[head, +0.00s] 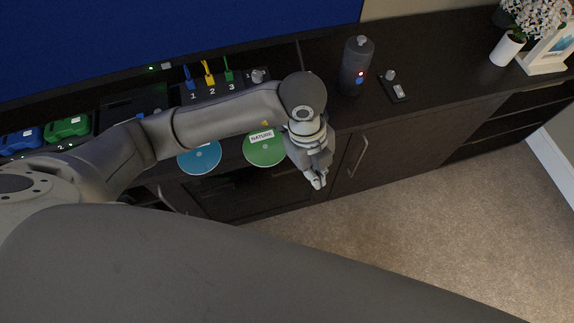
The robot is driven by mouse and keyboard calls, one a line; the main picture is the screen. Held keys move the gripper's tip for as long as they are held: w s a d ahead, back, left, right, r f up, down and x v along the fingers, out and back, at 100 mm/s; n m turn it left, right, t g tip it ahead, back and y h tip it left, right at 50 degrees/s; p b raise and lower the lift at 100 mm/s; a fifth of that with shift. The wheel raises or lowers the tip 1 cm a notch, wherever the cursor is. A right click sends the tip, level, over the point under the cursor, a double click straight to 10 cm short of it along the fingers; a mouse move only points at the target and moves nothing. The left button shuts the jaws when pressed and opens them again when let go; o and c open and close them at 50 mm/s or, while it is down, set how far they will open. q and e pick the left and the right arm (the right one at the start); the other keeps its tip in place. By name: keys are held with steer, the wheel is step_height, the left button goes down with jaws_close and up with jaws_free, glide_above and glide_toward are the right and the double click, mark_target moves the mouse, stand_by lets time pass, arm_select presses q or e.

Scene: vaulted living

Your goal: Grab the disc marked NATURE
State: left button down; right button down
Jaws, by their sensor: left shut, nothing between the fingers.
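The green disc marked NATURE (264,151) lies at the front edge of the dark cabinet top, with its white label readable. Its right edge is partly hidden by my left gripper. My left gripper (318,185) is shut and empty, just right of the disc, with its fingers pointing down past the cabinet's front edge. I cannot tell whether it touches the disc. A blue disc (199,158) lies to the left of the green one, its upper part covered by my arm. My right gripper is not in view.
Behind my arm is a box with numbered blue, yellow and green cables (209,79). A dark cylinder (356,66) and a small switch box (395,87) stand to the right. Blue (20,138) and green (67,128) controllers are at left. Carpet (420,220) lies in front.

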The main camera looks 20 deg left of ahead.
mark_target(265, 148)
arm_select(q)
steer(key=w+a+f+n+y, duration=0.1)
steer(key=w+a+f+y, duration=0.1)
steer(key=w+a+f, duration=0.2)
steer(key=a+f+p, duration=0.1)
steer(key=a+f, duration=0.2)
steer(key=f, duration=0.3)
steer(key=shift+a+t, duration=0.2)
steer(key=shift+t, duration=0.1)
steer(key=shift+w+a, duration=0.45)
steer(key=shift+a, duration=0.2)
steer(key=shift+f, duration=0.1)
